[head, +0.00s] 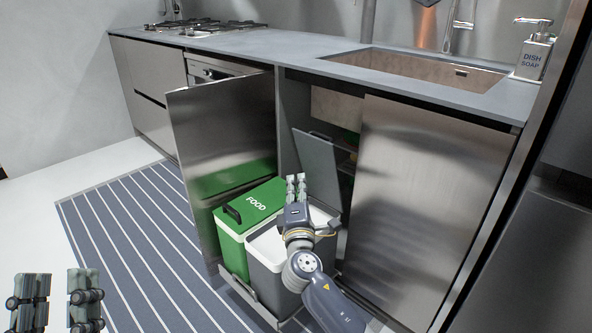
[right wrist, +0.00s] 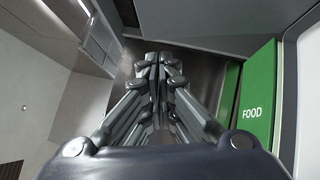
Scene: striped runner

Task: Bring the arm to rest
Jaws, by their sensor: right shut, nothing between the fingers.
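My right gripper (head: 296,187) is shut and empty, above the grey bin (head: 266,262) in front of the open sink cabinet. In the right wrist view its fingers (right wrist: 157,62) are together with nothing between them. My left gripper (head: 57,290) is at the bottom left of the head view, its two fingers wide apart and nothing between them.
A green bin marked FOOD (head: 232,238) stands beside the grey bin, whose lid (head: 318,165) is raised. An open cabinet door (head: 222,130) is at the left, and a steel front (head: 425,200) at the right. The striped runner (head: 130,250) is clear.

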